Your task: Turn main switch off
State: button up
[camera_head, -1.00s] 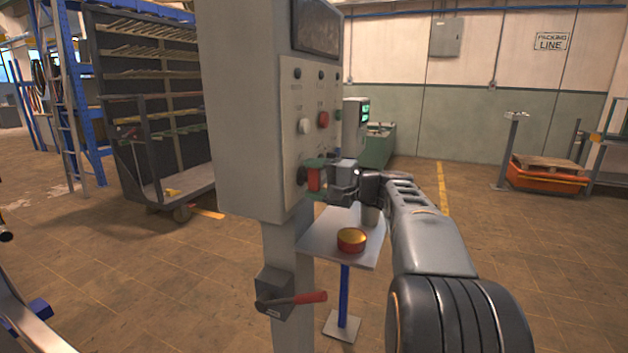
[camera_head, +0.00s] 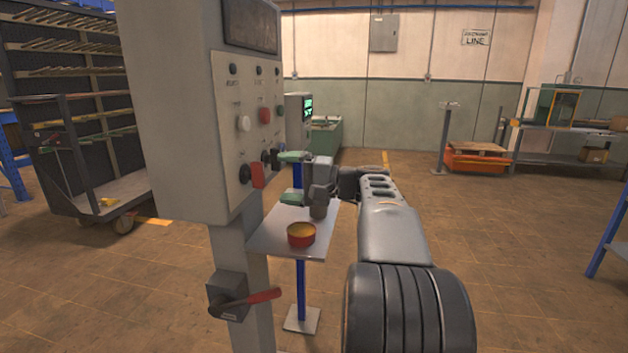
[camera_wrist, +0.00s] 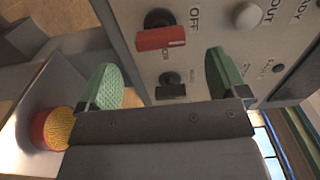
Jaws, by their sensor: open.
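The switch with a red handle (camera_head: 257,175) is at the lower part of the grey control panel's front. In the wrist view its red handle (camera_wrist: 160,38) shows beside the printed word "OFF", on a dark round base. The handle stands about upright on the panel. My gripper (camera_head: 290,178) is open and empty, with its green fingertips in front of the panel, right of the red handle in the head view and apart from it. In the wrist view the fingertips (camera_wrist: 163,79) are wide apart, with a black knob (camera_wrist: 172,85) seen between them.
A small table (camera_head: 264,237) beside the panel holds a red and yellow round container (camera_head: 301,234). A lever with a red grip (camera_head: 263,295) sits on the panel's post below. White (camera_head: 243,123) and red (camera_head: 265,115) buttons are above the switch.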

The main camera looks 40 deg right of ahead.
jog(key=v, duration=0.6)
jog(key=shift+s+d, duration=0.2)
jog(key=shift+s, duration=0.05)
dwell(0.3)
notch_tip(320, 180, down, 9)
jog(key=d+m+g+h, duration=0.1)
jog(key=m+g+h, duration=0.1)
jog(key=m+h, duration=0.15)
jog(key=s+a+f+n+g+h+p, duration=0.2)
jog(key=s+a+f+g+h+p, duration=0.1)
jog(key=a+f+g+h+p, duration=0.15)
jog(key=s+a+r+n+g+h+p, duration=0.1)
jog(key=s+a+r+n+h+p, duration=0.1)
jog(key=a+p, duration=0.6)
jog(key=s+a+r+n+g+h+p, duration=0.2)
jog(key=s+a+r+n+p, duration=0.3)
jog(key=s+a+n+p, duration=0.2)
jog(key=shift+a+n+p, duration=0.35)
jog(key=shift+a+n, duration=0.1)
jog(key=shift+n, duration=0.5)
